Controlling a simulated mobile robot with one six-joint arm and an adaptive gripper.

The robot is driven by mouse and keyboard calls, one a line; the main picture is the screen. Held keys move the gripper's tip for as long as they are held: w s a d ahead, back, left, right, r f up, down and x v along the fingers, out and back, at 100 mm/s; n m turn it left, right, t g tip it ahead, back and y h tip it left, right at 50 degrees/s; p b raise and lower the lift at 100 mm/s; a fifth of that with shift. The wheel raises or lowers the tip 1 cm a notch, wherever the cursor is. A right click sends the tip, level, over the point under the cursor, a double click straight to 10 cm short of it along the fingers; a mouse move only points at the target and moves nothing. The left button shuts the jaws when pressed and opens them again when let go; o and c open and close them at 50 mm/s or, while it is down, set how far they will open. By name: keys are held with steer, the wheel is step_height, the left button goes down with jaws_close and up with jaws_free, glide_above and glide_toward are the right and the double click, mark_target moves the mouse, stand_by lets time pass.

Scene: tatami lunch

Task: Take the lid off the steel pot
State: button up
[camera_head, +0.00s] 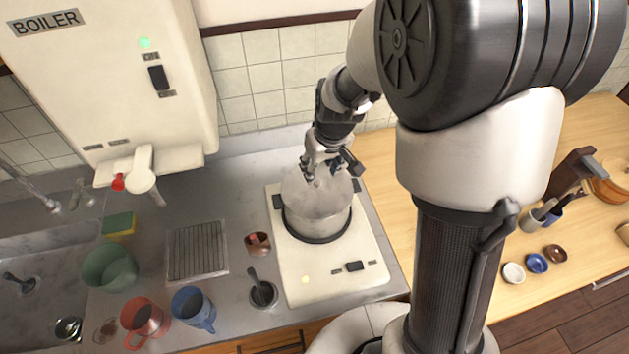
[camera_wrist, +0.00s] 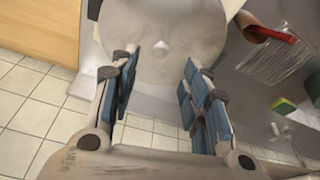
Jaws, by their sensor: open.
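The steel pot (camera_head: 316,222) stands on the white cooker with its grey lid (camera_head: 297,192) on top. I cannot tell whether a finger touches the lid.
The white cooker (camera_head: 340,281) sits on the steel counter. A boiler (camera_head: 110,80) hangs at the upper left. Wooden counter (camera_head: 385,190) lies right of the pot.

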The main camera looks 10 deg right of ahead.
mark_target(317, 180)
steer(key=shift+b+x, duration=0.6)
steer(key=shift+x, duration=2.45)
steer(key=shift+s, duration=0.2)
steer(key=shift+c, duration=0.3)
jaws_close()
